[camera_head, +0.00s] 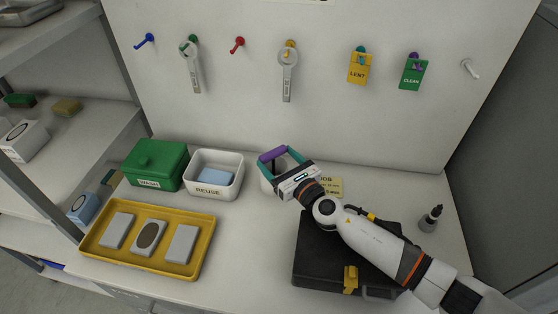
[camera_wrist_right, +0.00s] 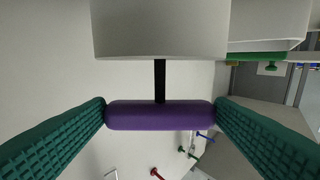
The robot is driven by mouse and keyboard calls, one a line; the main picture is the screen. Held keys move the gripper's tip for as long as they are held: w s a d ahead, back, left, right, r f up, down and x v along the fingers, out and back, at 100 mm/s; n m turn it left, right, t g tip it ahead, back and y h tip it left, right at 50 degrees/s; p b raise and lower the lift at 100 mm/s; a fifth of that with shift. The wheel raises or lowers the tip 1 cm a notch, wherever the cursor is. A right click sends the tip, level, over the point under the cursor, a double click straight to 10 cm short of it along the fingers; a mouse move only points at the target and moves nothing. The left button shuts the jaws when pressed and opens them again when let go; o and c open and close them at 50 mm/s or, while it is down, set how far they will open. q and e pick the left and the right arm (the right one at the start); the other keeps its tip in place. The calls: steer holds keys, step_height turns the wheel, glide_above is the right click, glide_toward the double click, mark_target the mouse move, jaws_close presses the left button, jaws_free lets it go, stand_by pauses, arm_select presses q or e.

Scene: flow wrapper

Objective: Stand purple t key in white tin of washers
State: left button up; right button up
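The purple t key (camera_head: 272,154) has a purple crossbar and a thin black shaft, both clear in the right wrist view (camera_wrist_right: 160,115). My right gripper (camera_head: 281,158) has its teal fingers against the two ends of the crossbar. The white tin (camera_head: 265,178) is just below, partly hidden by the gripper in the head view. In the right wrist view the tin (camera_wrist_right: 160,30) fills the top middle. The shaft runs to the tin's rim, and its lower end is hidden there. The washers are not visible. My left gripper is out of view.
A white REUSE bin (camera_head: 222,188) stands left of the tin, beside a green WASH box (camera_head: 157,162). A yellow tray (camera_head: 204,258) with grey blocks lies in front. A black case (camera_head: 310,262) lies under my right arm. A dark-topped bottle (camera_head: 430,219) stands right. Pegs with tools line the wall.

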steer(key=o, duration=0.5)
step_height(320, 180, up, 10)
steer(key=p, duration=0.5)
steer(key=shift+p, duration=0.4)
